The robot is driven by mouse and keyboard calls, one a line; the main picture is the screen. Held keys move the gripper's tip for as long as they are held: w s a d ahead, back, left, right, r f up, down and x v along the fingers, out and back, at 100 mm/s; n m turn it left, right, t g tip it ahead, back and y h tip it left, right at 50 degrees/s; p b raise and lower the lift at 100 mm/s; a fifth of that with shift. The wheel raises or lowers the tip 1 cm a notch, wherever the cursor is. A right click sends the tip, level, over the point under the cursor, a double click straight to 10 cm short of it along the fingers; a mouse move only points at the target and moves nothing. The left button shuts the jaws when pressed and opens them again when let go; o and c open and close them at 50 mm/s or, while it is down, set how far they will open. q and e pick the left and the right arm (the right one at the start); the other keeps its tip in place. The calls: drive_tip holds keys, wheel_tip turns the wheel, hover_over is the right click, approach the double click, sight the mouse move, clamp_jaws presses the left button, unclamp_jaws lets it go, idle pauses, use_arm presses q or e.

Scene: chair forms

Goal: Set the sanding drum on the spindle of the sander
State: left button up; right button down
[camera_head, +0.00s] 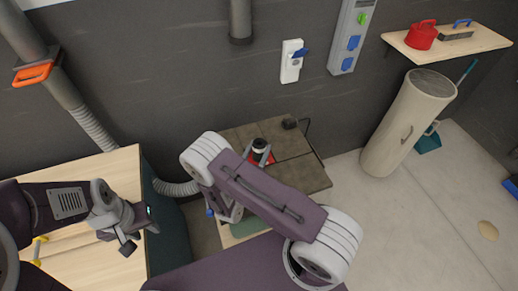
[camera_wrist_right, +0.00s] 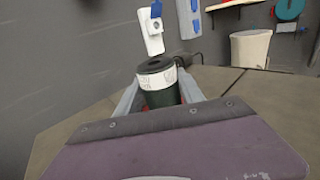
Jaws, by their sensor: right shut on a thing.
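The sanding drum (camera_wrist_right: 160,92) is a dark cylinder with a pale printed band and a hole in its top. It stands upright between the two grey fingers of my right gripper (camera_wrist_right: 160,98) in the right wrist view. In the head view the drum (camera_head: 260,145) shows small in my right gripper (camera_head: 261,158), over a red patch on the brown bench top. I cannot tell whether this red part is the sander; the spindle is not visible. My left gripper (camera_head: 140,237) is open and empty above the wooden cabinet top at the left.
The brown bench (camera_head: 308,173) has a small black box (camera_head: 290,124) with a cable at its back. A wooden-topped cabinet (camera_head: 118,172) stands left. A pale cylindrical bin (camera_head: 405,122) stands right, below a shelf (camera_head: 470,43). A grey hose runs behind the cabinet.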

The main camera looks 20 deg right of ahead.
drive_tip(key=shift+f, duration=0.2)
drive_tip(key=c, duration=0.7)
unclamp_jaws()
drive_tip(key=shift+o, duration=0.2)
drive_tip(key=b+v, duration=0.2)
drive_tip(key=v, duration=0.6)
drive_tip(key=shift+b, duration=0.3)
drive_tip(key=shift+s+a, duration=0.35)
drive_tip(key=shift+s, duration=0.05)
